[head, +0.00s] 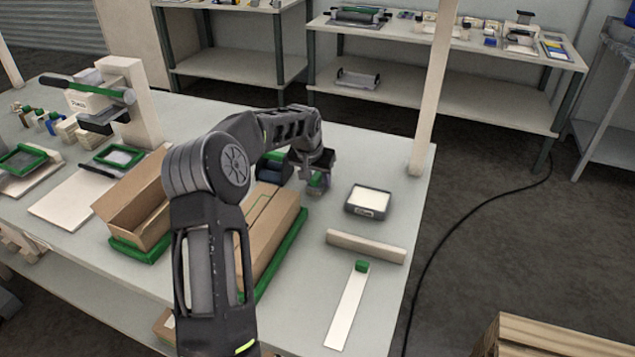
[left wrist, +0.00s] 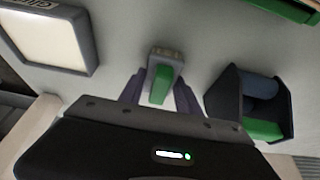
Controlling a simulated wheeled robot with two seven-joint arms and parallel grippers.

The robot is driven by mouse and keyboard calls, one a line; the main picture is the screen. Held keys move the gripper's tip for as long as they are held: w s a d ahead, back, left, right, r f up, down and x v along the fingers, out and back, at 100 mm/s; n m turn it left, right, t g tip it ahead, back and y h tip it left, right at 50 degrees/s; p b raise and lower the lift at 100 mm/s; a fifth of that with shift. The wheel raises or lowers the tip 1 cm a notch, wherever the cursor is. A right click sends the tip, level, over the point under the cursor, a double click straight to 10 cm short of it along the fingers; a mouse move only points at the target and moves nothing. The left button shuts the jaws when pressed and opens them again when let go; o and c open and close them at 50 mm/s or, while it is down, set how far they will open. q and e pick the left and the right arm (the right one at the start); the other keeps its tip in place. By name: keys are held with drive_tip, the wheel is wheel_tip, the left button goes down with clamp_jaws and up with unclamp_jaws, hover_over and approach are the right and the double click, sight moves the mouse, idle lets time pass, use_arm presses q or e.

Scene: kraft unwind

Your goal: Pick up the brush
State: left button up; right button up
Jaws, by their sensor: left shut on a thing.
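The brush shows in the left wrist view as a green part (left wrist: 160,84) with a pale tan end between my fingers. My left gripper (left wrist: 159,92) is shut on it, one finger on each side. In the head view my left gripper (head: 317,172) is over the far right part of the table, pointing down, with a bit of the green brush (head: 315,190) below it. I cannot tell whether the brush touches the table. My right gripper is in neither view.
A dark tray with a pale top (head: 368,200) lies right of the gripper. A dark holder (left wrist: 243,104) with blue and green items stands beside the brush. A beige bar (head: 366,246) and a white strip (head: 347,308) lie nearer.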

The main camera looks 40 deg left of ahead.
sight(318, 174)
use_arm(q)
drive_tip(key=shift+r, duration=0.1)
clamp_jaws()
wheel_tip(318, 174, up, 10)
drive_tip(key=shift+f+b, duration=0.1)
drive_tip(key=shift+b, duration=0.4)
drive_tip(key=o, duration=0.7)
unclamp_jaws()
drive_tip(key=c, duration=0.6)
drive_tip(key=shift+d, duration=0.1)
